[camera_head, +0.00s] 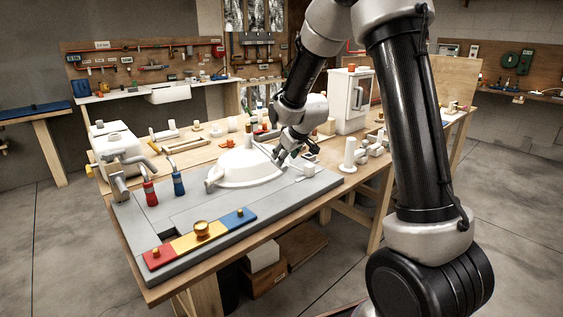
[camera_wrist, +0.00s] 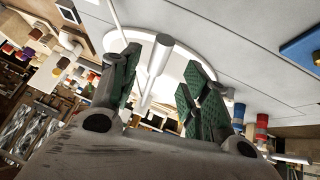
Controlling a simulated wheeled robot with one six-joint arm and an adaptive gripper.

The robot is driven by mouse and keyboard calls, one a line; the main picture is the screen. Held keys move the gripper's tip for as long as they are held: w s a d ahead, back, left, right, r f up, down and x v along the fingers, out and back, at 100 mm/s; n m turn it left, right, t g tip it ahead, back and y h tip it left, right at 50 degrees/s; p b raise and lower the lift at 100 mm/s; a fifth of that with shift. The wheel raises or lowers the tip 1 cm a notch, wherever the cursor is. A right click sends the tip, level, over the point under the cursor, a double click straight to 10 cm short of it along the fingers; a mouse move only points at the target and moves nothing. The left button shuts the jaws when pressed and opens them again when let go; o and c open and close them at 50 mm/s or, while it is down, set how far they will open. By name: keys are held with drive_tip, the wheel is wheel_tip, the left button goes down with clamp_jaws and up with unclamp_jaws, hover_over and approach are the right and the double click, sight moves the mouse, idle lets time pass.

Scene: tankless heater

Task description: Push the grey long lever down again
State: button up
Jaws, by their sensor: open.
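The grey long lever (camera_wrist: 160,58) shows in the wrist view as a pale grey rod. It stands out from a white rounded housing (camera_wrist: 186,62) and appears in the gap between my fingers. In the head view the white housing (camera_head: 245,168) sits on a grey board on the workbench; the lever is hard to make out beside the gripper there. My gripper (camera_head: 285,157) is low at the right side of the housing. In the wrist view my gripper (camera_wrist: 164,62) is open, its green-padded fingers apart on either side of the rod. I cannot tell whether either finger touches it.
Red (camera_head: 150,192) and blue (camera_head: 178,183) handled valves stand left of the housing. A red, yellow and blue strip with brass knobs (camera_head: 201,231) lies at the board's front. A small white block (camera_head: 309,170) and white cylinders (camera_head: 349,153) are to the right.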

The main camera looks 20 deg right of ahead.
drive_tip(key=v, duration=0.5)
idle(0.3)
drive_tip(key=s+f+m+g, duration=0.1)
drive_tip(key=s+f+g, duration=0.25)
drive_tip(key=s, duration=0.25)
drive_tip(key=s+d+r+m, duration=0.1)
drive_tip(key=s+r, duration=0.3)
drive_tip(key=s, duration=0.6)
drive_tip(key=s+d+r+m, duration=0.1)
drive_tip(key=s+r, duration=0.3)
drive_tip(key=s, duration=0.6)
drive_tip(key=s+d+r+m, duration=0.1)
drive_tip(key=s+d+r, duration=0.2)
drive_tip(key=s, duration=0.7)
drive_tip(key=shift+s+d+r+m+h, duration=0.2)
drive_tip(key=shift+d+r+m+h, duration=0.15)
drive_tip(key=shift+r, duration=0.6)
drive_tip(key=shift+a, duration=0.1)
